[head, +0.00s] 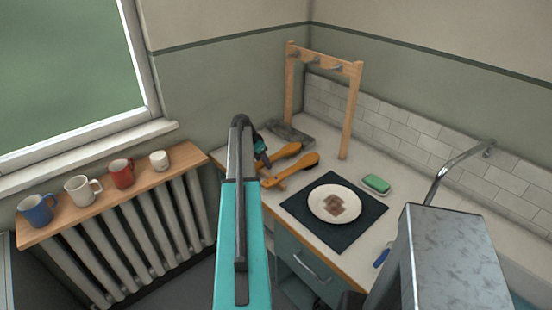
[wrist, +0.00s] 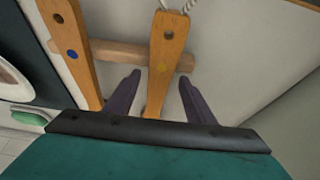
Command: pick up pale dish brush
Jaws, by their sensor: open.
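Two brushes with orange-brown wooden handles lie side by side on the counter in the head view, a rear one (head: 284,153) and a front one (head: 298,166). No bristles show clearly, and I cannot tell which brush is the pale one. In the head view my gripper (head: 262,152) is partly hidden by my arm.
A wooden frame with hooks (head: 352,90) stands behind the brushes. To the right are a dark mat (head: 300,207) with a plate (head: 322,207), a green sponge (head: 376,184) and a tap (head: 455,163). Several mugs stand on the shelf (head: 140,183) at left.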

